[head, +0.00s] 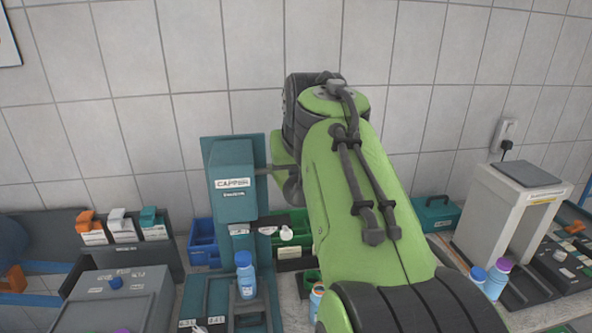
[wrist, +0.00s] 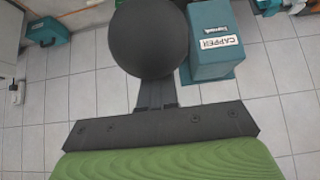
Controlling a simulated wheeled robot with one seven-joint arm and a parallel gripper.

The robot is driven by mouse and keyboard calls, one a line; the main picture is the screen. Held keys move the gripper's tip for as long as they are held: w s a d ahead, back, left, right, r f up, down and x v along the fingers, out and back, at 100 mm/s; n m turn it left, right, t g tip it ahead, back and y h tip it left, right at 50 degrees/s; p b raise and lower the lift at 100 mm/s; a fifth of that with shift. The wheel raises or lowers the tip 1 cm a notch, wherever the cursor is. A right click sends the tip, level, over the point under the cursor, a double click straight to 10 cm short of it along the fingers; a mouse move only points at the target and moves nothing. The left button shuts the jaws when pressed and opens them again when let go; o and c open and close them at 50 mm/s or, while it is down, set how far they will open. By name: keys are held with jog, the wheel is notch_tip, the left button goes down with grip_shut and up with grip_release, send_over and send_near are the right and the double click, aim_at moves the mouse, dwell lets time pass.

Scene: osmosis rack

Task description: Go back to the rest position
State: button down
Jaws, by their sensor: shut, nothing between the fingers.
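My green and black arm (head: 365,190) rises in the middle of the head view and bends over at the top. My gripper (head: 293,188) hangs beyond the arm's left side, partly hidden by it, just right of the teal capper (head: 232,195). In the wrist view, my gripper (wrist: 152,42) shows as dark parts with a round end. It is shut and empty. The capper also shows in the wrist view (wrist: 215,50), to the right of the gripper. I cannot tell how wide the gap between them is.
A blue-capped bottle (head: 245,280) stands upright below the capper. Blue bins (head: 203,245) stand behind it. A grey box (head: 115,300) is at left. More bottles (head: 494,281) and a white machine (head: 505,220) are at right. The tiled wall (head: 230,60) is behind.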

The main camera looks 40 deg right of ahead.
notch_tip(320, 180, up, 8)
jog(key=p, duration=0.2)
jog(key=shift+f, duration=0.25)
jog(key=shift+w, duration=0.1)
jog(key=s+a+f+n+y+b, duration=0.1)
jog(key=s+a+f, duration=0.4)
jog(key=f, duration=0.5)
jog(key=s+a+f+n+y+b, duration=0.2)
jog(key=s+a+f+n+b, duration=0.1)
jog(key=a+f, duration=0.7)
jog(key=s+a+f+n+g+y+b, duration=0.1)
jog(key=s+a+f+n+b, duration=0.1)
jog(key=s+a+f+b, duration=0.2)
jog(key=s+a+f, duration=0.3)
jog(key=f, duration=0.3)
jog(key=shift+a+n+b, duration=0.35)
jog(key=shift+a+n, duration=0.05)
